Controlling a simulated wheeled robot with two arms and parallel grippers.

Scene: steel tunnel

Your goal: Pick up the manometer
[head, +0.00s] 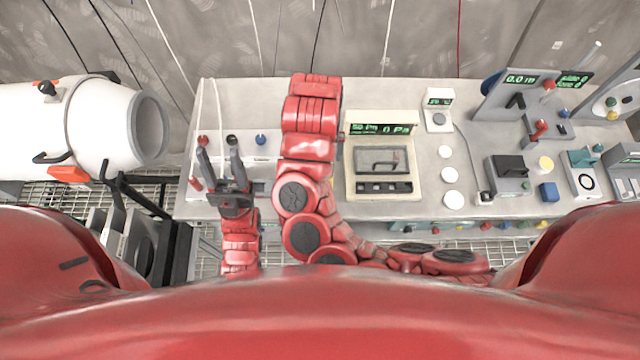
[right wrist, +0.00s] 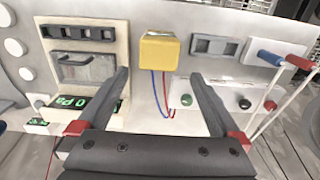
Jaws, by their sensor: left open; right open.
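A beige instrument (head: 379,160) with a green display ending in "0 Pa" lies on the bench, right of my right arm. It also shows upside down in the right wrist view (right wrist: 122,60), left of the fingers. A yellow box (right wrist: 159,50) with red and blue leads lies just beyond my right fingertips; in the head view my right arm hides it. I cannot tell for sure which of these is the manometer. My right gripper (right wrist: 160,80) is open and empty, lined up with the box. My left gripper (head: 218,150) is open and empty over the bench's left end.
A white panel (right wrist: 200,120) with several knobs lies right of the leads, with red and blue handled rods beside it. A small display unit (head: 438,110), white discs (head: 451,175) and several other instruments fill the right bench. A large white cylinder (head: 100,120) stands left.

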